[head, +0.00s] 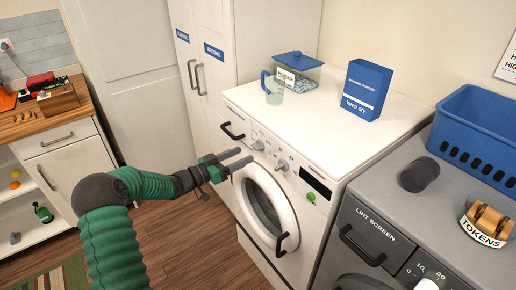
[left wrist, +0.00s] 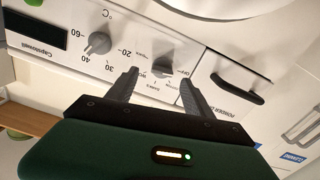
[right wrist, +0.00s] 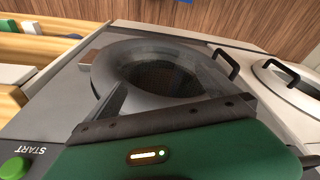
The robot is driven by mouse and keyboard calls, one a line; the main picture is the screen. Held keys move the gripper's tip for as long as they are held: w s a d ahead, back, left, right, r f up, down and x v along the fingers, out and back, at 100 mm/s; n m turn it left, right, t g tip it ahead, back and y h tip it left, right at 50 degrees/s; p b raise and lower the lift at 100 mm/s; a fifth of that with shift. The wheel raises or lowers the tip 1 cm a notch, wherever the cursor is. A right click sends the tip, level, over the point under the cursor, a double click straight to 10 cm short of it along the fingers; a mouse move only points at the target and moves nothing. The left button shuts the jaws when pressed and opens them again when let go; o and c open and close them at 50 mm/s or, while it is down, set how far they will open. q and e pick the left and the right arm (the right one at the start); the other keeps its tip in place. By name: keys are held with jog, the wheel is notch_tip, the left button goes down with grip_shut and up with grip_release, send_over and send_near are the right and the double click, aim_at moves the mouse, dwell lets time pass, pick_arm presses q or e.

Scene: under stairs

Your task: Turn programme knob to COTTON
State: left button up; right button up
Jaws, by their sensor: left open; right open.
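The white washing machine (head: 315,150) has two grey knobs on its front panel. The programme knob (head: 258,145) is the left one; in the left wrist view the programme knob (left wrist: 163,67) has small printed labels around it, mostly too small to read, and its setting is unclear. My left gripper (head: 246,156) is open in front of the panel. In the left wrist view its fingertips (left wrist: 159,77) lie on either side of the knob; contact cannot be told. My right gripper (right wrist: 166,80) is open and empty in front of the grey dryer's round door (right wrist: 150,75); it is outside the head view.
The temperature knob (head: 282,164) is close beside the programme knob. The drawer handle (head: 232,131) is on its other side, and the round washer door (head: 290,222) is below. A jug, a tub and a blue box (head: 366,88) stand on top.

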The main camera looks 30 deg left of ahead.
aim_at(254, 147)
pick_arm(q)
jog(key=x, duration=0.7)
jog(key=shift+a, duration=0.55)
jog(key=c, duration=1)
jog(key=shift+d, duration=0.15)
grip_shut()
